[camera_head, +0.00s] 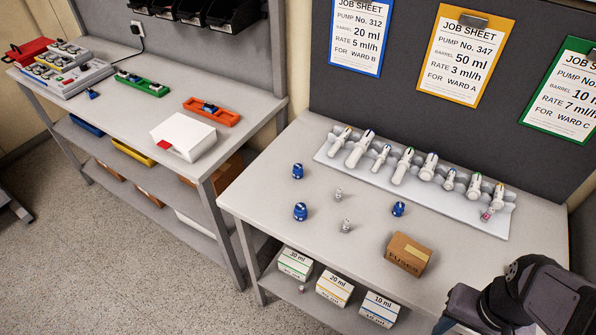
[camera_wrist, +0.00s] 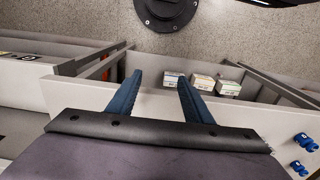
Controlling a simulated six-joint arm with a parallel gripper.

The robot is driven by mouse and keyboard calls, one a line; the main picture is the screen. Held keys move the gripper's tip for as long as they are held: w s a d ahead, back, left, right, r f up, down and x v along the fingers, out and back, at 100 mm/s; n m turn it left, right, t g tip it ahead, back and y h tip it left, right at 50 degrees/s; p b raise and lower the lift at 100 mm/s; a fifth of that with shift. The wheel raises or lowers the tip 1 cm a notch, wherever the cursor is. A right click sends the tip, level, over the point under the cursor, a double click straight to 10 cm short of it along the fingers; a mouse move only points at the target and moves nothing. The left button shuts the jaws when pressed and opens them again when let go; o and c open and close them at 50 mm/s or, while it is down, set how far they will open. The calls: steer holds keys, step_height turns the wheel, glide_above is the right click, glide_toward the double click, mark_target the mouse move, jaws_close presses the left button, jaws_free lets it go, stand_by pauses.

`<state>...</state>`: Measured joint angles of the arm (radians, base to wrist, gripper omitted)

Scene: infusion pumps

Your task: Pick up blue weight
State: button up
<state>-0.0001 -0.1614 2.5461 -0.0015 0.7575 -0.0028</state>
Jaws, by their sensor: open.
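Three blue knob-like weights stand on the right grey table in the head view: one at the back left (camera_head: 298,171), one at the front left (camera_head: 300,212) and one farther right (camera_head: 398,209). In the wrist view two blue weights show at the right edge, an upper one (camera_wrist: 306,142) and a lower one (camera_wrist: 299,168). My gripper (camera_wrist: 160,78) is open, its two blue fingers apart with nothing between them. It is away from the weights, which lie to its right in the wrist view. In the head view only my arm shows, at the lower right; the fingertips cannot be made out.
Two small silver weights (camera_head: 338,194) (camera_head: 346,226) stand among the blue ones. A brown FUSES box (camera_head: 408,255) is near the table's front. A white rack of syringes (camera_head: 400,190) lies along the back. Labelled boxes (camera_head: 334,288) sit on the shelf below.

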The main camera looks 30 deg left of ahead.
step_height(320, 180, up, 5)
steer(key=w+a+n+t+y, duration=0.2)
steer(key=w+a+t, duration=0.1)
steer(key=w+a, duration=0.65)
steer(key=n+t+y+b, duration=0.1)
steer(key=n+t+y, duration=0.25)
steer(key=t, duration=0.35)
glide_toward(298, 170)
steer(key=w+d+r, duration=0.3)
steer(key=d, duration=0.1)
steer(key=a+f, duration=0.1)
steer(key=s+a+f+t, duration=0.1)
steer(key=a+f, duration=0.1)
steer(key=s+a+f+t, duration=0.1)
steer(key=shift+s+a+f, duration=0.2)
steer(key=shift+a+f, duration=0.1)
steer(key=shift+a, duration=0.1)
steer(key=shift+f+y, duration=0.25)
steer(key=shift+f, duration=0.2)
steer(key=shift+p+x, duration=1.25)
steer(key=shift+x, duration=2.4)
jaws_close()
